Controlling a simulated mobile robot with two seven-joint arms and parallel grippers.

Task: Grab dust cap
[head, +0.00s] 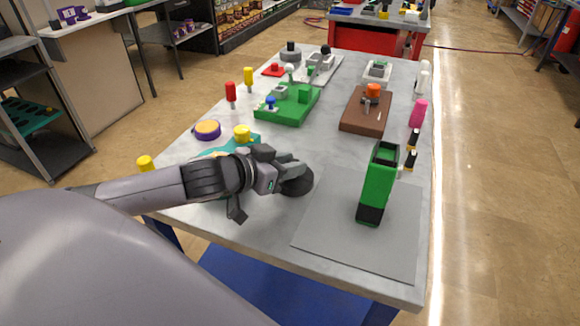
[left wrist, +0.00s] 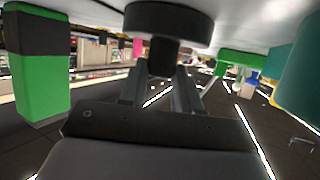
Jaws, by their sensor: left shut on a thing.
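The dust cap (head: 298,182) is a dark, round disc on the grey table, left of the grey mat. In the left wrist view the cap (left wrist: 170,18) shows as a wide black disc with a narrower stem. My left gripper (head: 284,170) reaches in from the left and is shut on the cap. In the left wrist view the fingers of my left gripper (left wrist: 166,78) close on the stem from both sides. The fingers partly cover the cap in the head view. I cannot tell whether the cap touches the table. My right gripper is not in view.
A green and black block (head: 379,185) stands on the grey mat (head: 330,225) to the right. A teal part with a yellow knob (head: 242,131) is behind my left arm. A brown block (head: 366,112) and a green base (head: 288,106) stand farther back. The mat's front is clear.

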